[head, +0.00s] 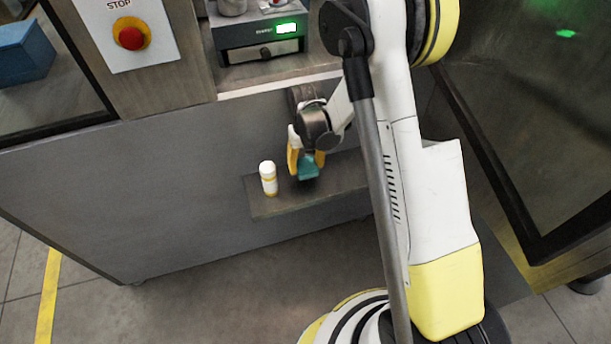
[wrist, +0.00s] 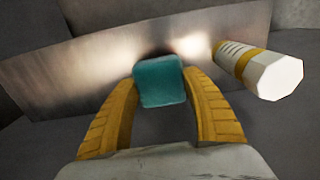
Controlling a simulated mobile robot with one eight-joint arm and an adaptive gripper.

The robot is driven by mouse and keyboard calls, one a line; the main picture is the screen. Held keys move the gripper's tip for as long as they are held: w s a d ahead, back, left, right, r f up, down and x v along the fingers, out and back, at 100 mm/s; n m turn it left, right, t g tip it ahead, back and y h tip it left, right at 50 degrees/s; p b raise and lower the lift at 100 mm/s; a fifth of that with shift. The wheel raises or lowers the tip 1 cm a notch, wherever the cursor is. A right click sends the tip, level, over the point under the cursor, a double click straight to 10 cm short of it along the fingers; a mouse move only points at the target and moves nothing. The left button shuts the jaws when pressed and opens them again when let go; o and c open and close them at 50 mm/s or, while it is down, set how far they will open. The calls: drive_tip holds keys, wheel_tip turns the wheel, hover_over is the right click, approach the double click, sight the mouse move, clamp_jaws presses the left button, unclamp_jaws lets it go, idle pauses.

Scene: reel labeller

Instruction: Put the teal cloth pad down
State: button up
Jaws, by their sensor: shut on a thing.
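The teal cloth pad (head: 308,167) is between the yellow fingers of my gripper (head: 306,163), over the low shelf in the head view. In the wrist view the teal pad (wrist: 160,82) sits between the tips of my gripper's two fingers (wrist: 162,90), which are shut on it. The shelf (wrist: 75,75) lies behind the pad there. I cannot tell whether the pad touches the shelf or hangs just above it.
A white bottle with a yellow band (head: 268,178) stands on the shelf (head: 270,208), left of my gripper; it also shows in the wrist view (wrist: 262,70). A machine with a green display (head: 262,40) and a red stop button (head: 130,37) are above. The shelf's front left is bare.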

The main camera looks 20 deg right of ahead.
sight(306, 173)
drive_tip(key=shift+f+b, duration=1.05)
drive_tip(key=shift+f, duration=0.9)
drive_tip(key=shift+f, duration=0.15)
drive_tip(key=o, duration=1)
